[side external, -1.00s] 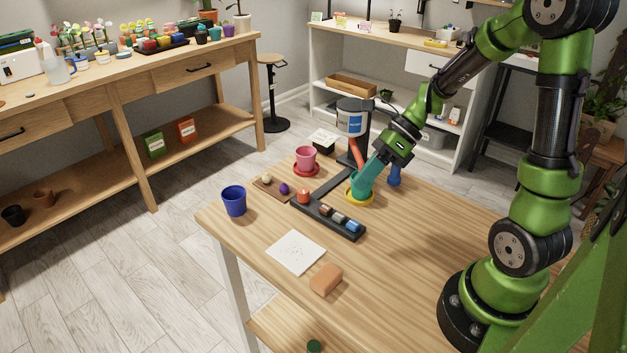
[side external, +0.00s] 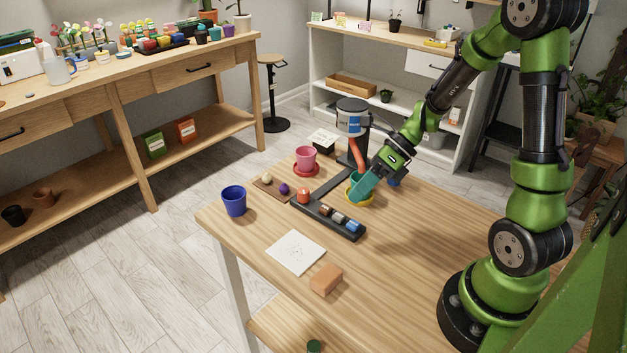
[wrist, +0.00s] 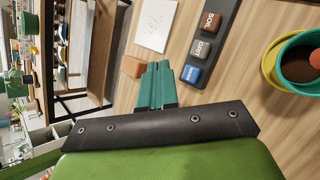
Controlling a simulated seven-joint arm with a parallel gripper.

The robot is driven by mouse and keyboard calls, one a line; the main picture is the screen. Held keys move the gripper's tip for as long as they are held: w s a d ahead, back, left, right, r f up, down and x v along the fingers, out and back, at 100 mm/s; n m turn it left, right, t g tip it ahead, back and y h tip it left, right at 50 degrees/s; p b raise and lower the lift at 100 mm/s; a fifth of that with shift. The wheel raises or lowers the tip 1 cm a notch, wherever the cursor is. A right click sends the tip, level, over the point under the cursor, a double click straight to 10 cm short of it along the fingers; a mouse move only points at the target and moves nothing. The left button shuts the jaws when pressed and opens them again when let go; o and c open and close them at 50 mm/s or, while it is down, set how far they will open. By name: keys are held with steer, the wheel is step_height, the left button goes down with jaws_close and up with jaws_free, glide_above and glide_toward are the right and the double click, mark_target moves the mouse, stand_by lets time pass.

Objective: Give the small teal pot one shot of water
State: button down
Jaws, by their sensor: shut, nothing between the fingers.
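The small teal pot (wrist: 297,62) holds brown soil and stands in a yellow saucer (wrist: 269,66). In the side view the pot (side external: 352,180) is under the dispenser's red spout (side external: 359,153), partly hidden by my fingers. The dispenser tank (side external: 352,121) is grey with a blue label. Its dark button bar (side external: 314,214) carries a brown soil button (wrist: 210,21), a grey grit button (wrist: 201,48) and a blue water button (wrist: 190,74); the water button also shows in the side view (side external: 353,227). My gripper (wrist: 158,66) is shut and empty, its teal fingers (side external: 364,188) appearing in front of the pot.
A red knob (side external: 304,196) sits at the bar's far end. A pink pot (side external: 306,154), a blue pot (side external: 234,201), a wooden board (side external: 268,187) with small balls, white paper (side external: 296,252) and an orange block (side external: 326,279) are on the table. The front right tabletop is clear.

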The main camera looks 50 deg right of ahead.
mark_target(357, 221)
steer(key=shift+f, duration=2.35)
steer(key=shift+f, duration=0.1)
steer(key=shift+f, duration=0.3)
steer(key=shift+f, duration=0.5)
stand_by(0.8)
steer(key=shift+r, duration=0.95)
steer(key=shift+r, duration=2.5)
